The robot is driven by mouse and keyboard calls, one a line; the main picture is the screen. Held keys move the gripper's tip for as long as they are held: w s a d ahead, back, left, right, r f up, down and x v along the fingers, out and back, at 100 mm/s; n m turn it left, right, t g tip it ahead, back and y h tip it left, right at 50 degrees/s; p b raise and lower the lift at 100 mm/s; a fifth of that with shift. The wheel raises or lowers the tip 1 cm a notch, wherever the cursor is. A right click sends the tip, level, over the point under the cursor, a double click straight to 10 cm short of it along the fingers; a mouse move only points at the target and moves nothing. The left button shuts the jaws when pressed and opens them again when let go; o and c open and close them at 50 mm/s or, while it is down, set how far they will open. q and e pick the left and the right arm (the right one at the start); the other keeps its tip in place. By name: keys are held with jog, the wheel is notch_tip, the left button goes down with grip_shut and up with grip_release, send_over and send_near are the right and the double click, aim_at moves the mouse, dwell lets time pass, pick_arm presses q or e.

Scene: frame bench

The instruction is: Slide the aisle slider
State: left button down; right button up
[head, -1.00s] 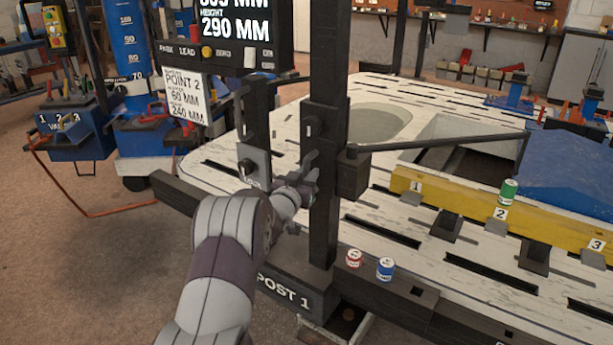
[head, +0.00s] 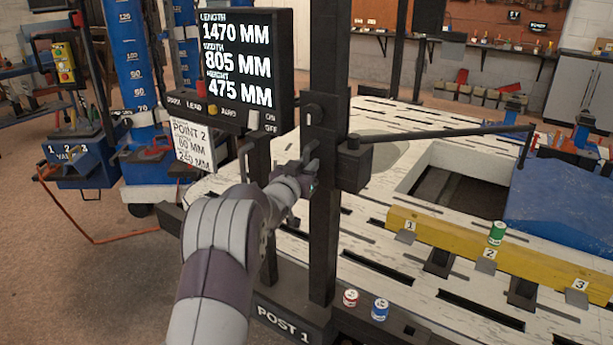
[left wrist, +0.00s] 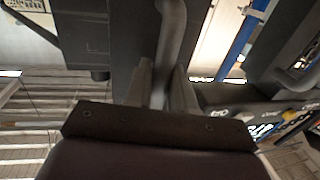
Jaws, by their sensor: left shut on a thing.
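The dark slider (head: 325,132) sits on the tall dark post labelled POST 1, with a block (head: 352,170) on its right side and a long thin arm reaching right over the bench. My left gripper (head: 309,167) is at the left face of the post, at the slider. In the left wrist view its two fingers (left wrist: 160,88) are shut on a dark bar-shaped handle (left wrist: 172,35). The fingertips are partly hidden in the head view. The display (head: 240,65) reads length 1470, width 805 and height 475 mm. My right gripper is not in view.
A paper card (head: 190,145) reads POINT 2, 60 MM, 240 MM. A blue tower stands behind on the left.

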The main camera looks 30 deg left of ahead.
aim_at(306, 148)
pick_arm(q)
notch_tip(306, 148, up, 6)
jog(key=p, duration=0.2)
jog(key=shift+f+p, duration=0.2)
jog(key=shift+p, duration=0.1)
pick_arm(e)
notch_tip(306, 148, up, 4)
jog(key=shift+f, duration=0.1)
pick_arm(q)
jog(key=c, duration=1.1)
grip_release()
jog(key=shift+f, duration=0.1)
jog(key=s+d, duration=0.1)
jog(key=s, duration=1.1)
jog(key=shift+s+d, duration=0.25)
jog(key=shift+s, duration=0.05)
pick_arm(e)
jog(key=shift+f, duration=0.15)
